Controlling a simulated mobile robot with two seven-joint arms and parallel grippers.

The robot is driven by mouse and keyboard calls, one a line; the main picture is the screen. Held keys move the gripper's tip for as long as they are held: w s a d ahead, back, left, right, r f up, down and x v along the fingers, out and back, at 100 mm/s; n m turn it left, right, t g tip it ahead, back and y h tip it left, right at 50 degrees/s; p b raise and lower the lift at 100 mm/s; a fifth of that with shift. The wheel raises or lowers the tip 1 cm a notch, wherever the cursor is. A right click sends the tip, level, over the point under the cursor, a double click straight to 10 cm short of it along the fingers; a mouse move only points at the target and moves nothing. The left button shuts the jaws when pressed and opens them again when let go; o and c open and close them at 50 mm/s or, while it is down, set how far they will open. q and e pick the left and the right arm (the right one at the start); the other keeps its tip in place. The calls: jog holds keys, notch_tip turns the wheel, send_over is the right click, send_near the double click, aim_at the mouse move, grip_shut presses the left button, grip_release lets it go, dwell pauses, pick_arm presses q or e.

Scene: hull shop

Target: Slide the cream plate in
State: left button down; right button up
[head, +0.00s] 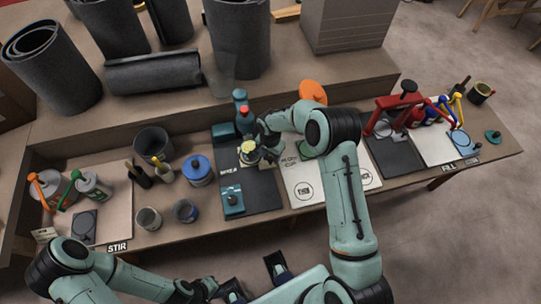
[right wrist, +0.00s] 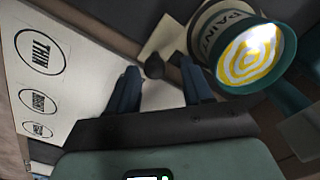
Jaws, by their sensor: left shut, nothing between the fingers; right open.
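The cream plate (right wrist: 166,36) shows in the right wrist view as a pale flat piece beside a paint can (right wrist: 222,30). A dark round knob (right wrist: 154,66) stands at its near edge. My right gripper (right wrist: 160,68) is open, its two fingers on either side of the knob with gaps showing. In the head view my right gripper (head: 266,150) is over the dark mat (head: 262,188), close to the yellow-topped can (head: 249,148). It hides part of that spot. My left gripper (head: 234,291) is shut and empty at the bottom edge, off the bench.
A teal bottle (head: 240,112) with a red cap stands behind the can. A teal block with a knob (head: 233,201) lies at the mat's front.

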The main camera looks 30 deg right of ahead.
jog(key=shift+s, duration=0.1)
notch_tip(320, 180, up, 13)
jog(key=shift+r, duration=0.2)
dwell(0.4)
jog(key=shift+s, duration=0.1)
dwell(0.4)
